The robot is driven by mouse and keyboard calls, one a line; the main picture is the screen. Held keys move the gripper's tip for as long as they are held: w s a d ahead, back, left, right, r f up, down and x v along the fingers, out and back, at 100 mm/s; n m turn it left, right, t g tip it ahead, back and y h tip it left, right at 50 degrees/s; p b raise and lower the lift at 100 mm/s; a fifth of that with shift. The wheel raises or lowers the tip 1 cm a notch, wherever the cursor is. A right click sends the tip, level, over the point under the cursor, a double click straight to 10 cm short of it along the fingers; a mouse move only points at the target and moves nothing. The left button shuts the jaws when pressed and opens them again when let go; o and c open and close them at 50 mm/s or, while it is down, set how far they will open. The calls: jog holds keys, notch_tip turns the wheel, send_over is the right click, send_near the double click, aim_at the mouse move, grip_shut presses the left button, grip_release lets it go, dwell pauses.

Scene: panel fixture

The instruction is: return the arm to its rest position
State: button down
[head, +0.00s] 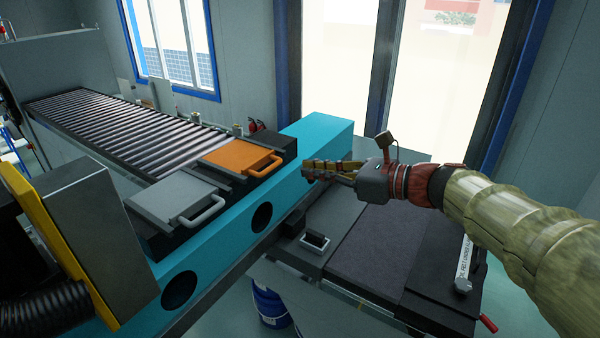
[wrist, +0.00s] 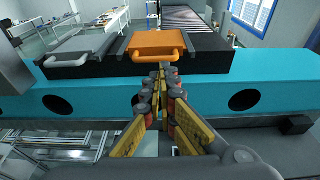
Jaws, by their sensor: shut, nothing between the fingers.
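My gripper (head: 308,170) reaches in from the right in the head view, in front of the teal beam (head: 318,138). In the wrist view my gripper (wrist: 160,75) points toward the beam and the orange panel (wrist: 158,44), with its fingers together and nothing between them. The orange panel (head: 238,155) lies on a dark mount to the left of my gripper, with its handle facing the beam. A grey panel (head: 178,200) with a light handle lies beside it. My fingertips look close to the orange handle in the wrist view; I cannot tell the exact gap.
A roller conveyor (head: 130,130) runs back behind the panels. A yellow-edged grey box (head: 95,240) stands at the front left. Windows and a wall are behind.

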jog(key=v, duration=0.6)
jog(key=s+d+f+n+g+h+b, duration=0.1)
jog(key=s+d+f+n+h+b, duration=0.2)
jog(key=s+f+n+b, duration=0.4)
jog(key=s+d+f+n+g+h+b, duration=0.1)
jog(key=s+d+f+n+h+b, duration=0.3)
jog(key=f, duration=1.7)
jog(key=s+d+f+n+h+b, duration=0.4)
jog(key=s+f+n+h+b, duration=0.2)
jog(key=s+f+n+b, duration=0.6)
jog(key=shift+s+f+n+g, duration=0.4)
jog(key=shift+s+f+n, duration=0.35)
jog(key=shift+f, duration=0.25)
jog(key=shift+w+d, duration=0.1)
jog(key=shift+d, duration=0.1)
